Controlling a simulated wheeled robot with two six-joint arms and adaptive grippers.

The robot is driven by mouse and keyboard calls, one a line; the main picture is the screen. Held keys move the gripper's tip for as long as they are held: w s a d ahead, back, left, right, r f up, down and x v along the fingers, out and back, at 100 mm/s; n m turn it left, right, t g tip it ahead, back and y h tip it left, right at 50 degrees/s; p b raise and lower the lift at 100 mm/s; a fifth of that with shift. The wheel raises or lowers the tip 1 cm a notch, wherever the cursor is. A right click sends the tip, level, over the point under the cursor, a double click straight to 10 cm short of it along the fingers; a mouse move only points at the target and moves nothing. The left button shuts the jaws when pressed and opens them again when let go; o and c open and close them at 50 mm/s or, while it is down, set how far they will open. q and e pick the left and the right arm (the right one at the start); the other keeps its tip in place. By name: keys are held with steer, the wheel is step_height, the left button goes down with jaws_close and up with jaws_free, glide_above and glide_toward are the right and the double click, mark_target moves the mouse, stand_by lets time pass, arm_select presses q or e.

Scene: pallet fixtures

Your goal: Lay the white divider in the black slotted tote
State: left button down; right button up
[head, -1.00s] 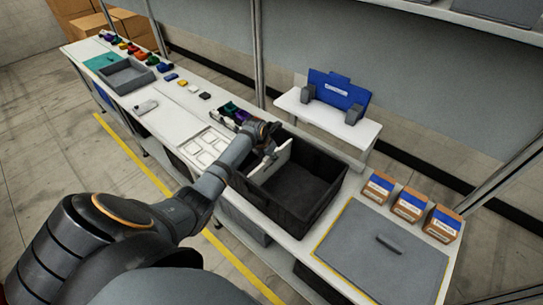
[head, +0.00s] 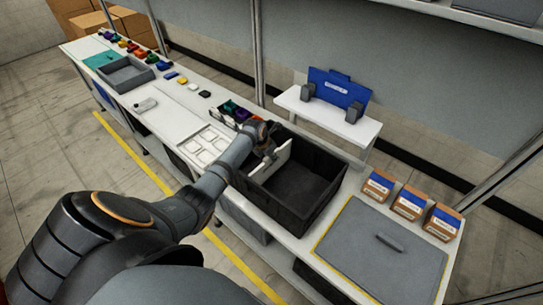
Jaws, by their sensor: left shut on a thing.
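The black slotted tote (head: 308,217) stands open on the white bench, right of the middle of the head view. The white divider (head: 274,164) is upright at the tote's left end, partly inside it. My left gripper (head: 269,153) is shut on the divider's upper edge, above the left part of the tote. The gripper and arm hide part of the divider and the tote's left wall. I cannot tell whether the divider sits in a slot or touches the floor of the tote. My right gripper is not in view.
A white tray with square pockets (head: 207,136) and a bin of coloured items (head: 232,112) lie left of the tote. A grey panel with a handle (head: 362,265) and three labelled boxes (head: 409,203) lie to its right. A blue board (head: 339,89) stands behind.

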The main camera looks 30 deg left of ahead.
arm_select(q)
steer(key=c, duration=1.3)
jaws_free()
steer(key=shift+s, duration=0.1)
steer(key=v, duration=0.7)
steer(key=shift+s+r, duration=0.1)
steer(key=shift+r, duration=0.15)
steer(key=shift+f, duration=0.1)
